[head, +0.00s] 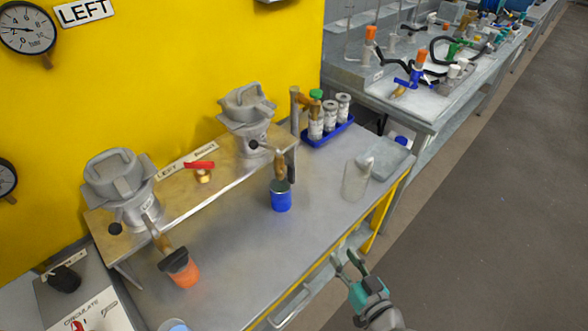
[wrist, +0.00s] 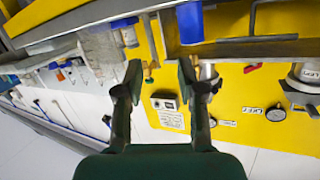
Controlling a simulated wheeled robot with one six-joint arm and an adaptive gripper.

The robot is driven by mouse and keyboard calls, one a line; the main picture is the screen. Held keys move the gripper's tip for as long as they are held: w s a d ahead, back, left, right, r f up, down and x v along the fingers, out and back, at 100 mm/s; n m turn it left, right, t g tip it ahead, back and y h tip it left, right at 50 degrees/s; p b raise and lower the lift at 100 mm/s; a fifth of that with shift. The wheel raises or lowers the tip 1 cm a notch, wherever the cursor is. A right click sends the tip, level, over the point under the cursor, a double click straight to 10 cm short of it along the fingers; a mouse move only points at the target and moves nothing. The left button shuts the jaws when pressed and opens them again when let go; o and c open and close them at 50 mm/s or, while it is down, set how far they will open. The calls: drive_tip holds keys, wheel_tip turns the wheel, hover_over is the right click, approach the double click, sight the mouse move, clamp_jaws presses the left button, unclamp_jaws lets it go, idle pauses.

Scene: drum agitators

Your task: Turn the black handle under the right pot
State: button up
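The right pot (head: 247,105) is a grey, lidded metal vessel at the right end of a raised shelf against the yellow wall. A small black knob-ended handle (head: 254,145) shows at its lower front, beside a brown spout over a blue cup (head: 281,196). The left pot (head: 118,178) has a similar black handle (head: 115,228) low on its left. My gripper (head: 352,262) is beyond the bench's front edge, low and right of the right pot, well apart from both handles. In the wrist view my gripper (wrist: 160,72) is open, with nothing between its fingers.
A red-handled valve (head: 202,168) sits on the shelf between the pots. An orange cup (head: 182,270) is under the left spout. A blue rack of bottles (head: 327,136) and a clear jar (head: 356,180) stand on the right bench. The central benchtop is mostly clear.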

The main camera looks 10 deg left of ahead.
sight(294, 172)
drive_tip(key=w+a+r+n+g+y, duration=0.3)
drive_tip(key=w+a+r+n+y, duration=0.35)
drive_tip(key=w+r, duration=0.5)
drive_tip(key=x, duration=0.3)
drive_tip(key=r+x, duration=0.1)
drive_tip(key=x, duration=0.2)
drive_tip(key=s+a+x, duration=0.1)
drive_tip(key=x, duration=0.2)
drive_tip(key=shift+w+a+r, duration=0.1)
drive_tip(key=shift+a+r, duration=0.15)
drive_tip(key=shift+a, duration=0.05)
clamp_jaws()
